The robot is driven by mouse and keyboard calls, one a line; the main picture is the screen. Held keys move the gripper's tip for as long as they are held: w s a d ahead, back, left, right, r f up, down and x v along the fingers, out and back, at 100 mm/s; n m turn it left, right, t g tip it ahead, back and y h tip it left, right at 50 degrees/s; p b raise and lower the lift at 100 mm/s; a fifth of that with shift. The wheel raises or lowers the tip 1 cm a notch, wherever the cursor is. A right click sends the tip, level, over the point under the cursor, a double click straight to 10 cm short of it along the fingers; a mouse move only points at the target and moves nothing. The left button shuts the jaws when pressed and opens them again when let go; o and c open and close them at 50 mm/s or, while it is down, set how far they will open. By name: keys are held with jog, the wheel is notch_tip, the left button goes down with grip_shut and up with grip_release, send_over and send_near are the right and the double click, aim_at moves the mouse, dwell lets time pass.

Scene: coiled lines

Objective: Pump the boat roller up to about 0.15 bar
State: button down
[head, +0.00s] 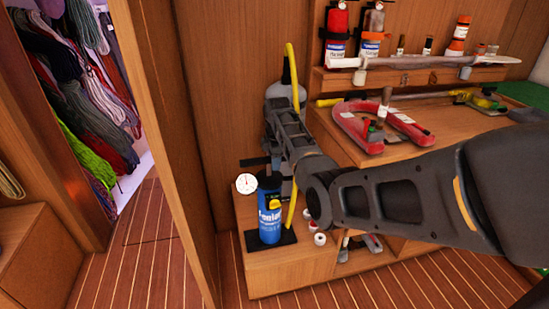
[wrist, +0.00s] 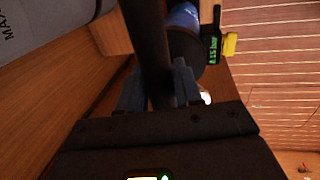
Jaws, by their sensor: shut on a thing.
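The blue pump (head: 270,215) stands upright on a black foot plate on the low wooden ledge. A round white dial (head: 246,183) shows beside its top; its reading is too small to tell. In the wrist view the pump's blue body (wrist: 182,18) carries a black display (wrist: 214,48) with green figures that seem to read 0.15 bar. My gripper (wrist: 160,92) is shut on a dark bar (wrist: 148,45), apparently the pump handle. A grey cylinder (head: 287,92), apparently the boat roller, stands behind my arm, which hides its middle; it also shows in the wrist view (wrist: 45,25).
A yellow hose (head: 291,65) runs upright beside the grey cylinder. A red horseshoe-shaped thing (head: 365,130) lies on the bench at right, below a shelf (head: 430,78) with bottles. Coiled lines (head: 85,90) hang at left. The striped floor (head: 130,260) in front is clear.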

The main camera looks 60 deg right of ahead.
jog(key=shift+s+f, duration=0.1)
jog(key=shift+f, duration=0.75)
jog(key=c, duration=0.9)
grip_release()
jog(key=shift+o, duration=0.2)
jog(key=shift+r, duration=0.1)
notch_tip(320, 180, up, 7)
jog(key=a, duration=0.1)
jog(key=shift+s+r, duration=0.2)
jog(key=shift+s, duration=0.25)
jog(key=shift+s, duration=0.1)
